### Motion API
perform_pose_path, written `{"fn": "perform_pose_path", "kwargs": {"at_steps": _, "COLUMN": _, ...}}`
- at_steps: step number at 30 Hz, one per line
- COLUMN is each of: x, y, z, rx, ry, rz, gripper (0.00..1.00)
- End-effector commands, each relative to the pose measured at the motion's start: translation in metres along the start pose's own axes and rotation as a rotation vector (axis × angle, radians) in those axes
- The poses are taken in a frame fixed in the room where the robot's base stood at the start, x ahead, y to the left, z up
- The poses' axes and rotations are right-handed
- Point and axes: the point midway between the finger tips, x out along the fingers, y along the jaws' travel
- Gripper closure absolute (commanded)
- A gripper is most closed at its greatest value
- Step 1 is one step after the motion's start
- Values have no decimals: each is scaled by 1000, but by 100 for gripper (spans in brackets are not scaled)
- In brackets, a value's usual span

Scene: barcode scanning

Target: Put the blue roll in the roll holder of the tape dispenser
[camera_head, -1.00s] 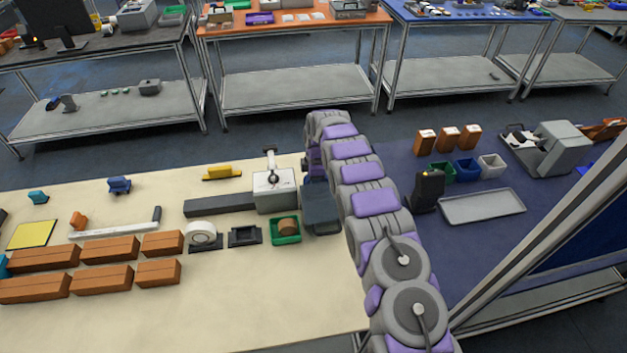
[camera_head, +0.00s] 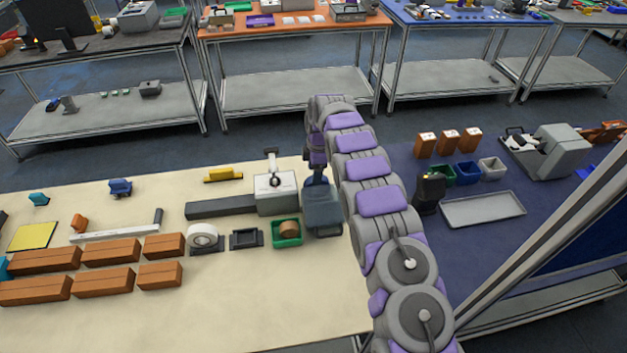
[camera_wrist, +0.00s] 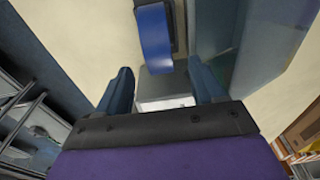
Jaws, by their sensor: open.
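In the wrist view, a blue curved strip (camera_wrist: 154,38), which looks like the blue roll seen edge-on, stands at top centre against a dark part. My open gripper (camera_wrist: 163,80) has its two dark blue fingers apart and empty, just short of the strip. A grey block with a white face (camera_wrist: 165,88) shows between the fingers. In the head view, my gripper (camera_head: 318,178) hangs down behind a grey-blue bin (camera_head: 322,212), and the roll is not seen there. A grey device with a lever (camera_head: 276,190) stands left of the gripper; I cannot tell if it is the tape dispenser.
A white roll (camera_head: 203,236), an empty dark holder (camera_head: 246,238) and a green tray (camera_head: 287,241) with a brown roll are in a row at left. Brown boxes (camera_head: 112,280) lie further left. The cream table's front is clear. The bin's wall (camera_wrist: 268,40) is close at right.

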Motion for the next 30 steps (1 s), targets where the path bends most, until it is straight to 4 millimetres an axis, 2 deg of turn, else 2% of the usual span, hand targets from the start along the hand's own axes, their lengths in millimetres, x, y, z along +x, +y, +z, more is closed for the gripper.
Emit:
{"fn": "perform_pose_path", "kwargs": {"at_steps": 1, "x": -14, "y": 2, "z": 0, "rx": 1, "ry": 0, "rz": 8, "gripper": 32}}
{"fn": "perform_pose_path", "kwargs": {"at_steps": 6, "x": -52, "y": 2, "z": 1, "rx": 0, "ry": 1, "rz": 9, "gripper": 32}}
{"fn": "perform_pose_path", "kwargs": {"at_steps": 12, "x": -86, "y": 2, "z": 0, "rx": -1, "ry": 2, "rz": 6, "gripper": 32}}
{"fn": "perform_pose_path", "kwargs": {"at_steps": 22, "x": -106, "y": 2, "z": 0, "rx": 0, "ry": 0, "rz": 0, "gripper": 32}}
{"fn": "perform_pose_path", "kwargs": {"at_steps": 30, "x": -110, "y": 2, "z": 0, "rx": 0, "ry": -1, "rz": 2, "gripper": 32}}
